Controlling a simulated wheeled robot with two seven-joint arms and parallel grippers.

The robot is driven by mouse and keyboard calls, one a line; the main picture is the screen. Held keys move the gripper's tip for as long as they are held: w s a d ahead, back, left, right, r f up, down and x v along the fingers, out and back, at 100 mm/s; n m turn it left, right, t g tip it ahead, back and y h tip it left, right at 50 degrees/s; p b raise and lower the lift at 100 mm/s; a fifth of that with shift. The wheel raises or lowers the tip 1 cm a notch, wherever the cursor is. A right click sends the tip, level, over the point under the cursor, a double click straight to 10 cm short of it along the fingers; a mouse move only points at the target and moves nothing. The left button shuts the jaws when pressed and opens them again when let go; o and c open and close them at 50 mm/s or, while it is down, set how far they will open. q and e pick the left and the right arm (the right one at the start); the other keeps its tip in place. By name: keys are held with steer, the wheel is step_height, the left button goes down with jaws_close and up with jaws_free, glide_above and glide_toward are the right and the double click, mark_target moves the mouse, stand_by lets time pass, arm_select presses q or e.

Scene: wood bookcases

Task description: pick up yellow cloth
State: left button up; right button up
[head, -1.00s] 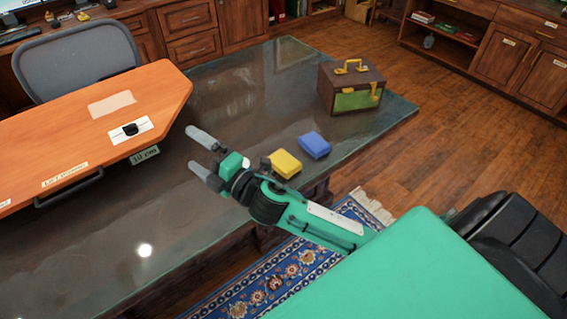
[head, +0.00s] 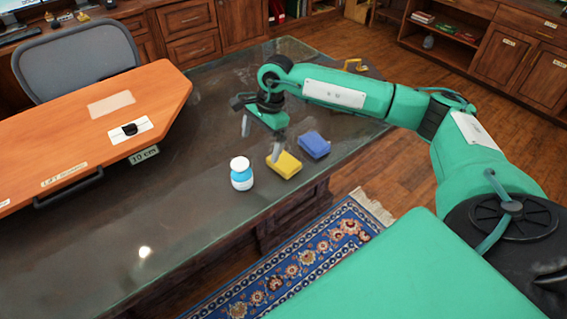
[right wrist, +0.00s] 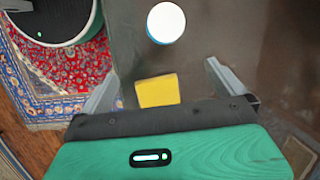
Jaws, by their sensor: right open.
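The yellow cloth (head: 287,166), a folded block-like piece, lies on the glass-topped desk (head: 200,225) near its front edge. My right gripper (head: 261,137) is open and empty, pointing down above the desk. In the head view, one of its fingers overlaps the cloth's upper left edge; I cannot tell whether it touches. In the right wrist view, the yellow cloth (right wrist: 158,90) shows between the two spread fingers (right wrist: 160,78), partly hidden by the gripper body. My left gripper is not in view.
A blue folded cloth (head: 314,145) lies just right of the yellow one. A white and blue bottle (head: 241,173) stands close on its left. A brown case is mostly hidden behind my right arm. An orange raised board (head: 70,140) fills the left. The front left glass is clear.

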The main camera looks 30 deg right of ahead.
steer(key=d+r+h, duration=0.2)
steer(key=d+h, duration=0.1)
steer(key=d, duration=0.5)
steer(key=p, duration=0.1)
glide_above(283, 160)
steer(key=f, duration=0.8)
steer(key=shift+d, duration=0.35)
steer(key=shift+f, duration=0.5)
steer(key=f, duration=0.1)
steer(key=f+p, duration=0.1)
steer(key=f, duration=0.2)
steer(key=shift+a+f+p, duration=0.25)
steer(key=shift+f+p, duration=0.1)
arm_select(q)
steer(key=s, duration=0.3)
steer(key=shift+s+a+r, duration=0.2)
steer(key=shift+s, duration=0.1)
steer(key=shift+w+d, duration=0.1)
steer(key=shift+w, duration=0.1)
arm_select(e)
steer(key=c, duration=0.9)
